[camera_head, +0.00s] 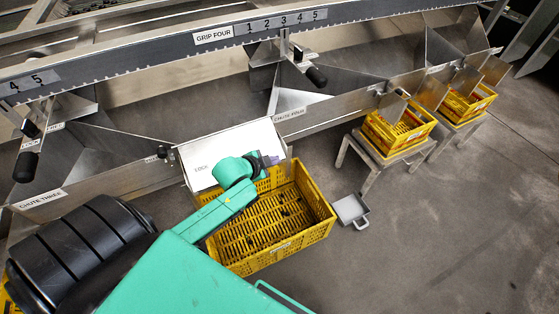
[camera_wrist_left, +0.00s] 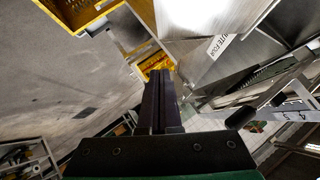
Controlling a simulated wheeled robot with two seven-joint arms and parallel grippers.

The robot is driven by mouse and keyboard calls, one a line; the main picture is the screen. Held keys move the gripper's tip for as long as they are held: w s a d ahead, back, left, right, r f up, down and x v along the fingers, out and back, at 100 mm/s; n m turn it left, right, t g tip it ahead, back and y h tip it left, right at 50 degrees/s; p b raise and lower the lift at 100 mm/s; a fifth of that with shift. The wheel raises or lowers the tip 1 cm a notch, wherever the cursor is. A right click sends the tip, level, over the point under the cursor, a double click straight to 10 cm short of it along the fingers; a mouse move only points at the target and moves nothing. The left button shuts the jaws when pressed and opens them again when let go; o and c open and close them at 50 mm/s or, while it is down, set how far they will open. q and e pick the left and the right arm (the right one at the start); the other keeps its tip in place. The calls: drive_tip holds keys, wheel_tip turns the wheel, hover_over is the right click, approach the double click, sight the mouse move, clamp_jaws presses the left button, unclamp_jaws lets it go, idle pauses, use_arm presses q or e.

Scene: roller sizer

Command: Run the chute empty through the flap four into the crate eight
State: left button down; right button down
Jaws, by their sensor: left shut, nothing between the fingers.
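Chute four is a grey metal trough, labelled (camera_head: 289,115) at its front. A yellow slatted crate (camera_head: 322,203) sits below the flap, partly hidden by my left arm. I see no clear contents in it, and its number is unreadable. My right gripper is not in view.
A rail marked GRIP FOUR (camera_head: 212,37) with a 1 to 5 scale runs above, with a black handle (camera_head: 316,76) below. Two yellow crates on stands (camera_head: 398,131) (camera_head: 467,103) are at right. A small grey pan (camera_head: 351,210) lies right of the crate. Floor at lower right is clear.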

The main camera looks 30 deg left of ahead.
use_arm(q)
drive_tip(key=w+a+f+b, duration=0.1)
drive_tip(key=w+f, duration=0.4)
drive_tip(key=f, duration=0.1)
drive_tip(key=shift+w+f, duration=0.15)
drive_tip(key=shift+f, duration=0.1)
drive_tip(key=shift+a+f+b, duration=0.1)
drive_tip(key=shift+b, duration=0.25)
